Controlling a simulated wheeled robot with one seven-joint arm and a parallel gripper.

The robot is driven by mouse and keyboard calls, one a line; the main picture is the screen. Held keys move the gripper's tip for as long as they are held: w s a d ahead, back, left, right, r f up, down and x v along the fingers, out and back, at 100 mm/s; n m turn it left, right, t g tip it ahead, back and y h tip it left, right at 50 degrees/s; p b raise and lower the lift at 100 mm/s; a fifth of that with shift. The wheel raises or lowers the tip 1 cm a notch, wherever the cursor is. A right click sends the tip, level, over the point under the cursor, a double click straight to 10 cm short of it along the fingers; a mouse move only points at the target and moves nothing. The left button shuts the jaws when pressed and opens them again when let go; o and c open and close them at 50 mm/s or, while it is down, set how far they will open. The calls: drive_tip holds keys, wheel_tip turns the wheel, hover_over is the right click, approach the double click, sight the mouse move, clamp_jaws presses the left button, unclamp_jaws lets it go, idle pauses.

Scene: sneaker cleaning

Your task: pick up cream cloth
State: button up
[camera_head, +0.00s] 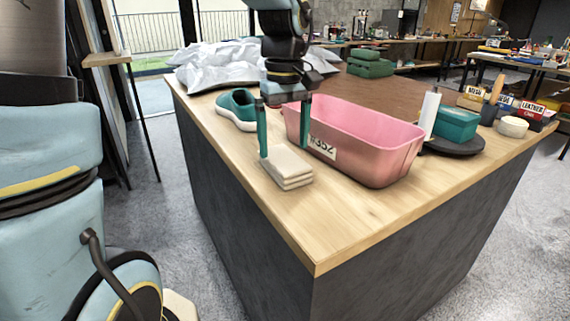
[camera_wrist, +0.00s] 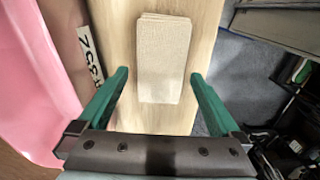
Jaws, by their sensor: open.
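The cream cloth (camera_head: 287,167) is a folded, layered rectangle lying flat on the wooden table near its left edge. It also shows in the wrist view (camera_wrist: 163,58), ahead of and between the fingers. My gripper (camera_head: 284,138) is open and empty, with its green fingers pointing down above the cloth. In the wrist view my gripper (camera_wrist: 206,76) has one finger on each side of the cloth's near end, with gaps between. In the head view one fingertip is in front of the cloth's back left corner.
A pink bin (camera_head: 385,161) with a number label stands close right of the cloth. A teal sneaker (camera_head: 237,108) and crumpled white bags (camera_head: 213,66) lie behind. A dark round tray (camera_head: 455,147) holds a teal box (camera_head: 456,123). The table (camera_head: 330,222) is bare in front.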

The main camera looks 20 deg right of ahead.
sight(284, 158)
wheel_tip(284, 158, down, 4)
drive_tip(key=shift+s+a+f, duration=0.1)
drive_tip(key=shift+s+f, duration=0.05)
drive_tip(key=shift+c, duration=0.2)
drive_tip(key=c, duration=1.1)
wheel_tip(284, 158, up, 10)
drive_tip(key=shift+r, duration=0.1)
drive_tip(key=o, duration=0.9)
drive_tip(key=shift+c, duration=0.2)
drive_tip(key=c, duration=0.7)
